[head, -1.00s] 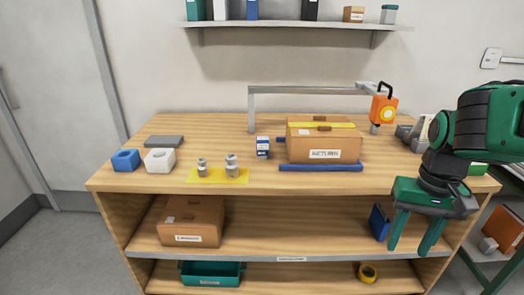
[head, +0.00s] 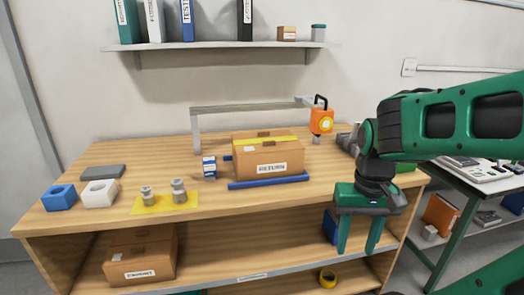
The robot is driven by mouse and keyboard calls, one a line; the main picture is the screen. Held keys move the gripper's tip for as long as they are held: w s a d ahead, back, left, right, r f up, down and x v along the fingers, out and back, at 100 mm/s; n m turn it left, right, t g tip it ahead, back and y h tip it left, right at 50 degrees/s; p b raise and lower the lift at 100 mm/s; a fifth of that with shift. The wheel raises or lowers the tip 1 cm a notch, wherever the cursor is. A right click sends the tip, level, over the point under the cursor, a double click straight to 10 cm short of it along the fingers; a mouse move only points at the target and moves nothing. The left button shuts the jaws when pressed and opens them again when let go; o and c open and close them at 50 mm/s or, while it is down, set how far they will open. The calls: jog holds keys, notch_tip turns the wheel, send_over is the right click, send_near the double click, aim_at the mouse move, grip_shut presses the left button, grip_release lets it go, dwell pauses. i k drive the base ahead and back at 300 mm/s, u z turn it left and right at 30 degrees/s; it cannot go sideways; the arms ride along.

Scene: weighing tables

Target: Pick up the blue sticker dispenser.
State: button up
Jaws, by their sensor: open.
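A blue block-shaped holder with a dark opening on top, which looks like the blue sticker dispenser (head: 59,197), stands at the left end of the wooden bench top (head: 110,215). A similar white holder (head: 100,194) stands just right of it. My gripper (head: 359,248) is open and empty, fingers pointing down, in front of the bench's right end. It is far to the right of the blue holder, with the carton and weights between them across the bench.
A yellow mat (head: 148,209) carries two metal weights. A second table (head: 490,180) is at right.

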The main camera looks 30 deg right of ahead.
aim_at(209, 163)
jog(key=k, duration=0.6)
jog(key=u, duration=0.25)
jog(key=i, duration=0.65)
jog(key=u, duration=0.45)
jog(key=i, duration=1.3)
jog(key=z, duration=0.15)
